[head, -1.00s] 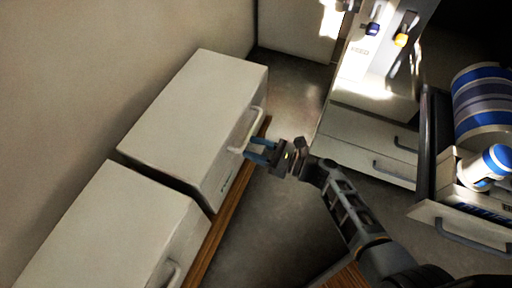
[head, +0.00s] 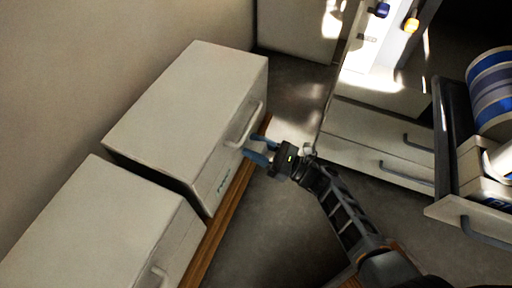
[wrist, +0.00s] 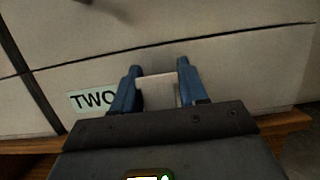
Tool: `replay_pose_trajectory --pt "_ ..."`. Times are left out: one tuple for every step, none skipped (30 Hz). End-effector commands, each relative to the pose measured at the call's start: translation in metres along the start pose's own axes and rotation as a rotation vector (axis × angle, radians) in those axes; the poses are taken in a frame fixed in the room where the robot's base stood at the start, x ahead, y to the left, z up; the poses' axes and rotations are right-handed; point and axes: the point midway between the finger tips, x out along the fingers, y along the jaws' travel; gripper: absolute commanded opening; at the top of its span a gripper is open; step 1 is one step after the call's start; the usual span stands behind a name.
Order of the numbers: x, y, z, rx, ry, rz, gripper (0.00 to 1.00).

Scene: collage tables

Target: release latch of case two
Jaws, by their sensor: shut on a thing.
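Case two (head: 185,95) is the farther of two pale boxes on a wooden ledge, with its lid down and a grey handle (head: 243,125) on its front. Its label "TWO" (wrist: 92,99) is readable in the wrist view, left of my fingers. My gripper (head: 257,152) is at the case's front, below the handle. In the wrist view, its blue fingers (wrist: 158,88) are shut on a small pale latch (wrist: 157,91), one finger on each side. The latch lies just below the lid seam. In the head view the latch is hidden by the fingers.
A second pale case (head: 95,225) stands nearer on the wooden ledge (head: 228,205), beside case two. Floor between is clear.

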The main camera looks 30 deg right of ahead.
Motion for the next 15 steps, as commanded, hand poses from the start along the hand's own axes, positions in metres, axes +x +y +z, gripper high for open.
replay_pose_trajectory --pt "-0.0044 0.0007 -0.0043 0.005 0.009 -0.006 0.12" --pt "-0.0044 0.0008 -0.0044 0.005 0.009 -0.006 0.12" --pt "-0.0046 0.0008 -0.0044 0.005 0.010 -0.007 0.12" --pt "-0.0047 0.0008 -0.0045 0.006 0.010 -0.007 0.45" --pt "-0.0047 0.0008 -0.0045 0.006 0.010 -0.007 0.48" --pt "-0.0045 0.0008 -0.0042 0.005 0.009 -0.006 0.51" --pt "-0.0042 0.0007 -0.0039 0.005 0.009 -0.006 0.54" --pt "-0.0038 0.0007 -0.0035 0.004 0.008 -0.005 0.55" --pt "-0.0034 0.0005 -0.0031 0.004 0.007 -0.005 0.55" --pt "-0.0031 0.0005 -0.0028 0.003 0.007 -0.004 0.55" --pt "-0.0029 0.0005 -0.0026 0.003 0.006 -0.004 0.55" --pt "-0.0026 0.0004 -0.0023 0.003 0.006 -0.004 0.55" --pt "-0.0024 0.0004 -0.0021 0.003 0.005 -0.003 0.55" --pt "-0.0025 0.0003 -0.0020 0.002 0.005 -0.003 0.55" --pt "-0.0032 0.0002 -0.0017 0.002 0.005 -0.003 0.55"
